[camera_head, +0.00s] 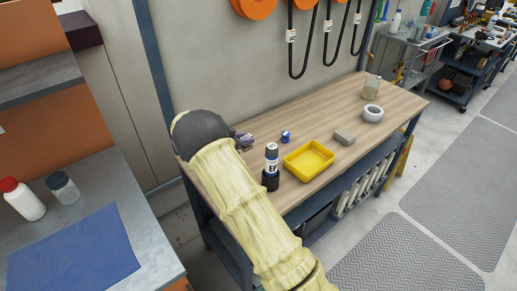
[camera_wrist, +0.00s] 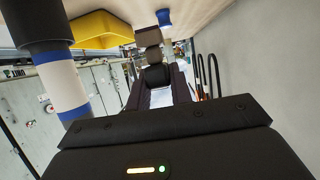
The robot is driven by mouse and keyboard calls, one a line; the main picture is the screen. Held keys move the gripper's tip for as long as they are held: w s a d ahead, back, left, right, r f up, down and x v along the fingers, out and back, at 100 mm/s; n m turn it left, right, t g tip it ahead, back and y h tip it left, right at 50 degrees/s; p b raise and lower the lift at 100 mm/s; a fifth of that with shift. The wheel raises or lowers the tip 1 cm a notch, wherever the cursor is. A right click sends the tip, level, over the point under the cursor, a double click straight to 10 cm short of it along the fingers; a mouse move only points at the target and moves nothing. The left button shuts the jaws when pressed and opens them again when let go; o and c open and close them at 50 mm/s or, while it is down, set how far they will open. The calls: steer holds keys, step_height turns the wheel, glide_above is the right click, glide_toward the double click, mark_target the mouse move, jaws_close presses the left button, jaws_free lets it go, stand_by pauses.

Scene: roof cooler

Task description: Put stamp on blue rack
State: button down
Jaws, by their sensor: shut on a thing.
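My gripper (camera_head: 243,139) is beyond my dark wrist, low over the left part of the wooden bench, and mostly hidden in the head view. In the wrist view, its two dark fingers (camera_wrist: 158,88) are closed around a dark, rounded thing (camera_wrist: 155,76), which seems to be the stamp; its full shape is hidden. I see no clear blue rack. A flat blue mat-like thing (camera_head: 73,251) lies on the grey counter at the lower left; I cannot tell whether it is the rack.
A blue-white-black bottle (camera_head: 271,158) stands near my gripper, beside a yellow tray (camera_head: 291,164). A small blue item (camera_head: 286,136), a grey block (camera_head: 344,136) and a white tape roll (camera_head: 372,113) are also on the bench.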

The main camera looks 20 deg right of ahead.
mark_target(244, 147)
step_height(244, 147, down, 4)
steer(key=shift+a+f, duration=0.1)
steer(key=shift+f, duration=0.05)
steer(key=shift+f+p, duration=0.6)
steer(key=shift+f, duration=1.25)
steer(key=shift+f, duration=0.15)
steer(key=c, duration=1.3)
jaws_free()
steer(key=shift+o, duration=0.2)
